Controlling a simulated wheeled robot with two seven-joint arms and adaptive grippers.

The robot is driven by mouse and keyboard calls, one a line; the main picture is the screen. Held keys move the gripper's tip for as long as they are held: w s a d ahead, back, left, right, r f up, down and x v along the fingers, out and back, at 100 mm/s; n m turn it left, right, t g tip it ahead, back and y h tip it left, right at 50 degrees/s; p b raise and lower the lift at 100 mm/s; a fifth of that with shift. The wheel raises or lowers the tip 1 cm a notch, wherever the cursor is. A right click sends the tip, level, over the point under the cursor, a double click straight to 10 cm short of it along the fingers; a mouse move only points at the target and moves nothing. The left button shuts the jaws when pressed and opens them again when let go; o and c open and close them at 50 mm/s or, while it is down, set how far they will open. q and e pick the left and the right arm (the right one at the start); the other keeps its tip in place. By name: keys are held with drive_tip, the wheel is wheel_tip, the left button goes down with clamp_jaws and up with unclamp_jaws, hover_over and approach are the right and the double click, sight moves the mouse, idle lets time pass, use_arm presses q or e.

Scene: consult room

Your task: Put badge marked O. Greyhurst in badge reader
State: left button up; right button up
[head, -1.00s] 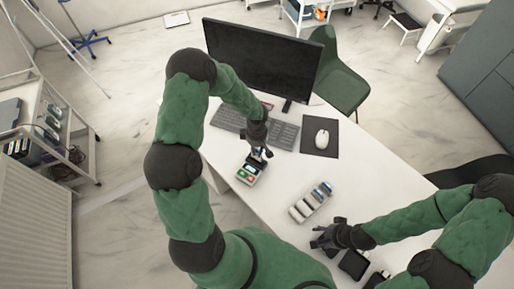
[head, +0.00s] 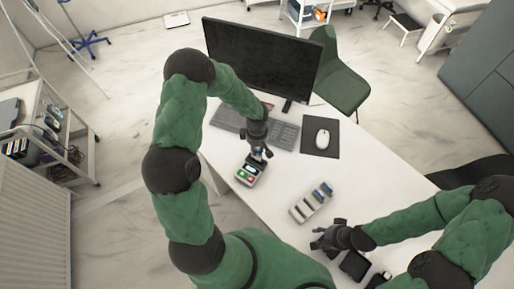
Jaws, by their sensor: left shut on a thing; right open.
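The badge reader (head: 246,176), a small dark device with green and red keys, stands on the white desk left of centre. My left gripper (head: 259,154) is right over its far end, pointing down, and is shut on a small thin thing, probably a badge, mostly hidden by the fingers. I cannot read any name on it, nor tell if it touches the reader. A rack (head: 311,203) with several white and blue cards stands right of the reader. My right gripper (head: 322,238) is open and empty near the desk's front, below the rack.
A keyboard (head: 285,134), a mouse (head: 322,138) on a dark pad (head: 320,150) and a large monitor (head: 262,62) stand behind the reader. Dark small devices (head: 355,264) lie near my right gripper. The desk (head: 270,197) is clear between reader and rack.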

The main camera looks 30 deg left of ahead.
sight(319, 240)
use_arm(q)
drive_tip(key=shift+f+b, duration=0.15)
drive_tip(key=shift+b, duration=0.4)
use_arm(e)
drive_tip(key=shift+f, duration=0.6)
use_arm(q)
drive_tip(key=shift+f+b, duration=0.55)
drive_tip(key=shift+b, duration=0.35)
use_arm(e)
drive_tip(key=shift+f, duration=0.9)
drive_tip(key=shift+s, duration=0.15)
use_arm(q)
drive_tip(key=shift+f+b, duration=0.6)
drive_tip(key=shift+b, duration=0.3)
use_arm(e)
drive_tip(key=shift+f, duration=0.85)
use_arm(q)
drive_tip(key=shift+f+b, duration=0.5)
drive_tip(key=shift+b, duration=0.2)
use_arm(e)
drive_tip(key=shift+f, duration=0.8)
use_arm(q)
drive_tip(key=shift+f+b, duration=0.4)
drive_tip(key=shift+b, duration=0.15)
use_arm(e)
drive_tip(key=shift+w+f, duration=0.2)
drive_tip(key=shift+f, duration=0.3)
use_arm(q)
drive_tip(key=o, duration=0.9)
drive_tip(key=shift+a, duration=0.1)
